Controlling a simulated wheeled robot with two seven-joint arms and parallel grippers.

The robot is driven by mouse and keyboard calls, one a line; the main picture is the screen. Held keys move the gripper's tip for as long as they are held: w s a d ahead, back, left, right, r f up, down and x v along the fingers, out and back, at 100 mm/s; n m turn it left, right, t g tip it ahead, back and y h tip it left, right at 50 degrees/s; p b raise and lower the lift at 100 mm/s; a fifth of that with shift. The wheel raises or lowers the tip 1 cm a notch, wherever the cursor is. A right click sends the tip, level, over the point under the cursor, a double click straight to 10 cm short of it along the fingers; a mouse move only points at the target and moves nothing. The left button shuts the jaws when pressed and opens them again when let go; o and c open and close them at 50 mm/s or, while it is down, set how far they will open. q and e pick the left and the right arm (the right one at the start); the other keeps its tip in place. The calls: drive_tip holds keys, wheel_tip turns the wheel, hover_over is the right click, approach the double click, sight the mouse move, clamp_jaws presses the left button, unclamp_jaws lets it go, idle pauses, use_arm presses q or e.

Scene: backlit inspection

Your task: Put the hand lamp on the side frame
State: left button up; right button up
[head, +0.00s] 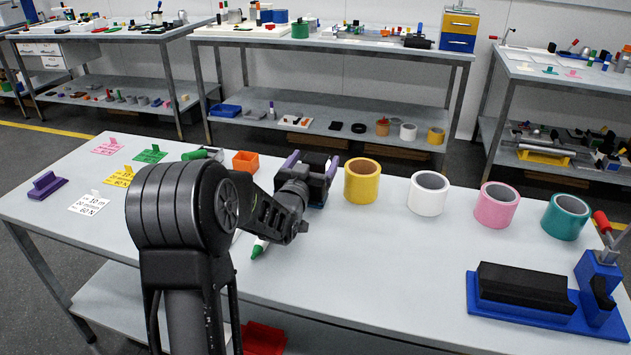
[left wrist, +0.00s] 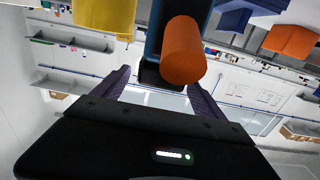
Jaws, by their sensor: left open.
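My left gripper (head: 312,170) reaches over the middle of the table, its purple fingers spread either side of a dark, blue-edged object (head: 317,190). In the left wrist view the gripper (left wrist: 158,85) is open, with this object (left wrist: 153,68) and an orange cylinder (left wrist: 184,52) showing between and beyond the fingers. The orange cylinder may be the hand lamp's handle, but I cannot tell for sure. My arm and gripper hide much of this spot in the head view. I cannot pick out the side frame with certainty. My right gripper is not in view.
Yellow (head: 361,181), white (head: 428,193), pink (head: 496,205) and teal (head: 566,216) rolls stand along the back edge. A blue fixture (head: 530,308) with a black block sits front right. An orange box (head: 245,161) and a green-tipped marker (head: 258,249) are near my arm. The front middle is clear.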

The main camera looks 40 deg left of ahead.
use_arm(q)
drive_tip(key=shift+w+a, duration=0.15)
drive_tip(key=shift+w, duration=0.25)
drive_tip(key=shift+c, duration=0.5)
clamp_jaws()
idle(0.5)
